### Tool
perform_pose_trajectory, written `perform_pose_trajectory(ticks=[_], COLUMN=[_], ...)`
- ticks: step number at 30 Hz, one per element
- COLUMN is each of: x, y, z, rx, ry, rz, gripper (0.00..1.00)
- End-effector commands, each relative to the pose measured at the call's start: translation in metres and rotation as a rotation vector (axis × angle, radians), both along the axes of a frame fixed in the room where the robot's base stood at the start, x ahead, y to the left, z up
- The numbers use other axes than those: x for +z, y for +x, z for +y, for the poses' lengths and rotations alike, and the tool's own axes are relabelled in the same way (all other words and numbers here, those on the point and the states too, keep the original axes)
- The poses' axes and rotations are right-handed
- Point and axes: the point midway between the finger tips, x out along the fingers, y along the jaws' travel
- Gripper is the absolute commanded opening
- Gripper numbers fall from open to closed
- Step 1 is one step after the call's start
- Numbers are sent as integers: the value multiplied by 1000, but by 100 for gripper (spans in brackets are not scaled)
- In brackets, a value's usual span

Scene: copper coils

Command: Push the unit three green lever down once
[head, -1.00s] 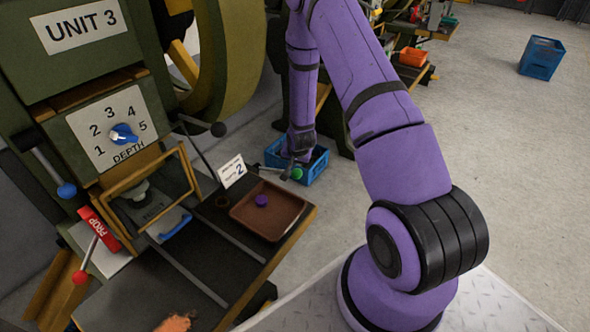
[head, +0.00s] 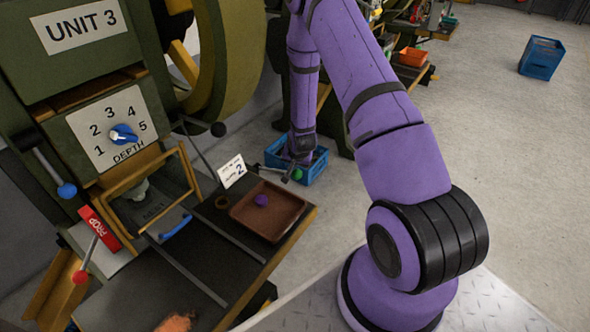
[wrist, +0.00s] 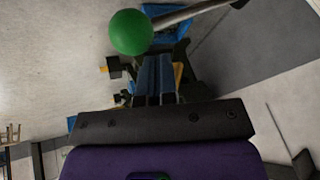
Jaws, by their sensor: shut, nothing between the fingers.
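The green ball (head: 298,174) of unit three's lever shows near the arm's far end in the head view, small against a blue crate. In the wrist view the green ball (wrist: 131,32) is large, at upper left, with its grey rod (wrist: 190,14) running right. My gripper (head: 286,179) is shut and empty, its tips close beside the ball in the head view. In the wrist view its fingers (wrist: 154,62) point up, just below and right of the ball. I cannot tell whether they touch it.
The unit 3 press (head: 85,80) stands at left, with a blue depth knob (head: 123,134), a yellow-framed guard (head: 113,190) and a red-ball PROP lever (head: 81,277). A brown tray (head: 285,222) holds a purple piece (head: 261,200). A blue crate (head: 318,165) stands behind the gripper.

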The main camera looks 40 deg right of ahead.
Motion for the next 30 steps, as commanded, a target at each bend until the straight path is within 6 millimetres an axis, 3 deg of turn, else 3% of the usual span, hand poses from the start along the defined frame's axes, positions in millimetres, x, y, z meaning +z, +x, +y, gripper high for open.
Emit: perform_pose_trajectory(ticks=[30], x=[-10], y=[-3], z=[-1], rx=[0], ry=[1], rz=[1], gripper=[0])
